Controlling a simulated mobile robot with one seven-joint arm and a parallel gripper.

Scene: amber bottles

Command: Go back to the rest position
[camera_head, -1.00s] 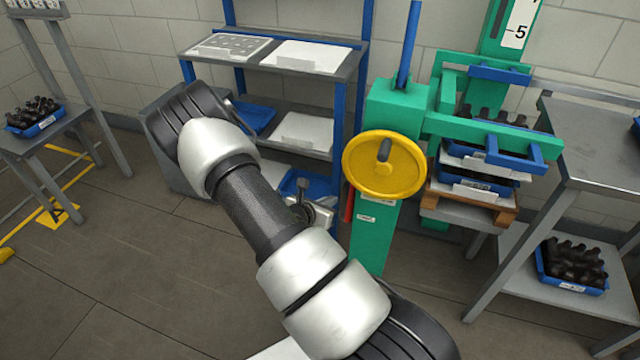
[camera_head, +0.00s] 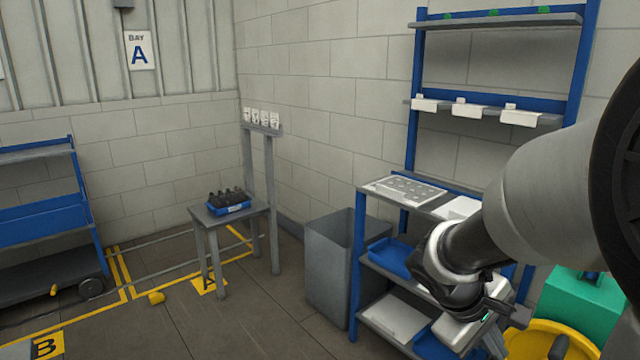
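My arm enters from the right edge and reaches down and left, in front of the blue-framed shelf rack. My gripper (camera_head: 493,334) is at its end, low in the picture, near the rack's lower shelves and left of the yellow handwheel (camera_head: 545,341). Its fingertips are small and partly hidden, so I cannot tell whether it is open or shut. I see no bottle at it.
The shelf rack (camera_head: 362,262) stands right of a grey bin (camera_head: 328,262). A small table (camera_head: 253,209) carries a blue crate (camera_head: 229,207) of dark bottles. A blue cart (camera_head: 50,222) stands at left. Open floor with yellow markings lies at lower left.

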